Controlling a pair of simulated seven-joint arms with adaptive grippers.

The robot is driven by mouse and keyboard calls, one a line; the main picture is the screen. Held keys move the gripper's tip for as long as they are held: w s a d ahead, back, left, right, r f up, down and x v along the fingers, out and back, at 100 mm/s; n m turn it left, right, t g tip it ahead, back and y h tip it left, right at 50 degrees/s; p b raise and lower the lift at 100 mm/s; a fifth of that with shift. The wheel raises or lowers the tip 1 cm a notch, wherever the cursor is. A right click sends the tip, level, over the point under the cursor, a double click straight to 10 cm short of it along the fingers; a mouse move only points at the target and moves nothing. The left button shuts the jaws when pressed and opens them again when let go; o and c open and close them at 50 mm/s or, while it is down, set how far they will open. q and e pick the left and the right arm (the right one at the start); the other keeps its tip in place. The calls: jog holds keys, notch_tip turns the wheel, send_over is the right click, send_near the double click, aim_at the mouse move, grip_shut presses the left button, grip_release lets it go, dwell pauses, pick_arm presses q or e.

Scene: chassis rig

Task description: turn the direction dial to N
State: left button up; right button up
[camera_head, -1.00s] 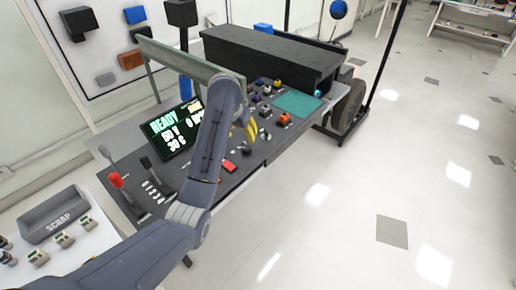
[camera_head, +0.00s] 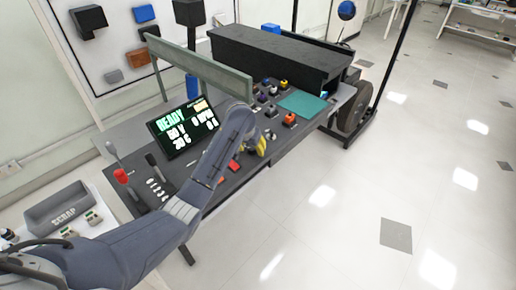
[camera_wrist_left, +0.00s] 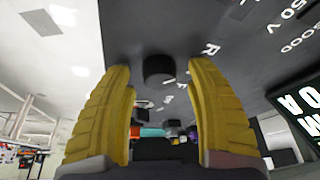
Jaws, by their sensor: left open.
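The direction dial (camera_wrist_left: 158,69) is a dark round knob on the dark console panel, with white letters such as R beside it in the left wrist view. My left gripper (camera_wrist_left: 160,85) has two yellow fingers, open, one on each side of the dial in that view. Whether they touch it cannot be told. In the head view my left arm reaches over the console, and its yellow fingers (camera_head: 262,147) point down at the panel's front part, hiding the dial there. My right gripper is not in view.
A lit screen (camera_head: 184,128) reading READY stands left of my arm. Coloured buttons, an orange one (camera_head: 290,118) and a teal pad (camera_head: 303,103) lie to the right. A red block (camera_head: 234,165) is near the fingers.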

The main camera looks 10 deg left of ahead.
pick_arm(q)
jog(key=shift+f, duration=0.1)
jog(key=shift+c, duration=0.5)
grip_shut()
